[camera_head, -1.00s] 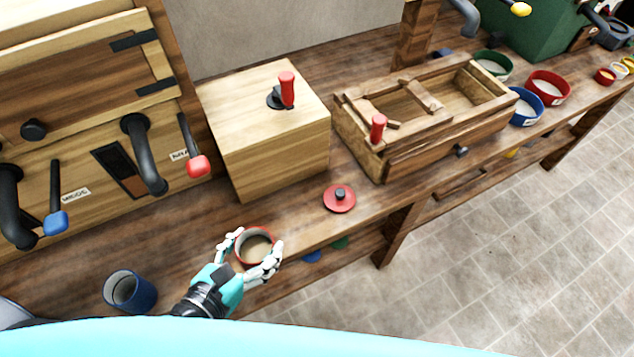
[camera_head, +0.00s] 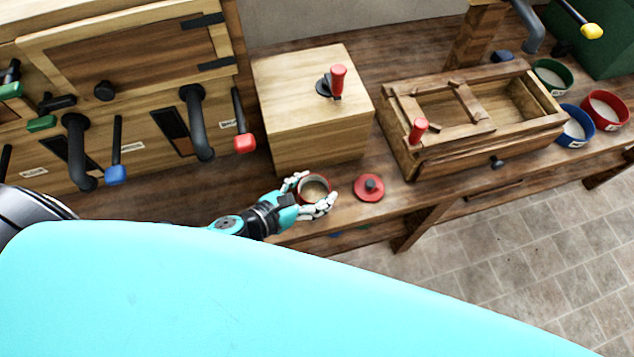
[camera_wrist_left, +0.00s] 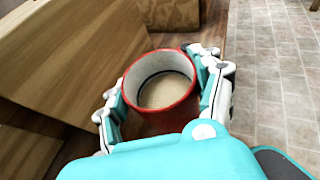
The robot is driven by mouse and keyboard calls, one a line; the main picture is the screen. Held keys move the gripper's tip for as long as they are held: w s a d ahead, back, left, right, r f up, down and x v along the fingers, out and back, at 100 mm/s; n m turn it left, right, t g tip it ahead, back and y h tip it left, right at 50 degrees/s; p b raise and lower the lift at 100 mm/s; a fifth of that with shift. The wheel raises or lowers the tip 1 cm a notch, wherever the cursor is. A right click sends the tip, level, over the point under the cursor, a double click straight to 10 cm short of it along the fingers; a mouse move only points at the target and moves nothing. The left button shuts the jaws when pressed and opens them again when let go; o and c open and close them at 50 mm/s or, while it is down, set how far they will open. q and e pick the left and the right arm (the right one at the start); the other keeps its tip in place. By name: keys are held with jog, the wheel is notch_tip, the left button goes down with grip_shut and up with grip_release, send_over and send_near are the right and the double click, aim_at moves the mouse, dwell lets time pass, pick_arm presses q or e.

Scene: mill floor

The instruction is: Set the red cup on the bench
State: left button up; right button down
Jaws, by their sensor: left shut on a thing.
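The red cup (camera_head: 315,188) is between the fingers of my left gripper (camera_head: 313,194), near the front edge of the bench (camera_head: 225,180). In the left wrist view the cup (camera_wrist_left: 176,121) is upright, with pale contents inside, and the left gripper's (camera_wrist_left: 165,95) fingers close around it from both sides. I cannot tell whether its base touches the bench. The red lid (camera_head: 369,188) with a dark knob lies on the bench just right of the cup. My right gripper is not in view.
A wooden box (camera_head: 315,120) with a red-handled lever stands behind the cup. A wooden tray frame (camera_head: 470,110) stands to the right, with blue (camera_head: 575,128), red (camera_head: 606,110) and green (camera_head: 552,76) bowls beyond. A cabinet with levers (camera_head: 130,80) stands at left.

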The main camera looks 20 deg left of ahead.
aim_at(321, 188)
pick_arm(q)
jog(key=shift+w, duration=1.05)
notch_tip(321, 188, down, 3)
jog(key=shift+f, duration=0.3)
jog(key=shift+f, duration=0.2)
jog(key=o, duration=1.8)
jog(key=shift+c, duration=0.2)
jog(key=shift+r, duration=0.1)
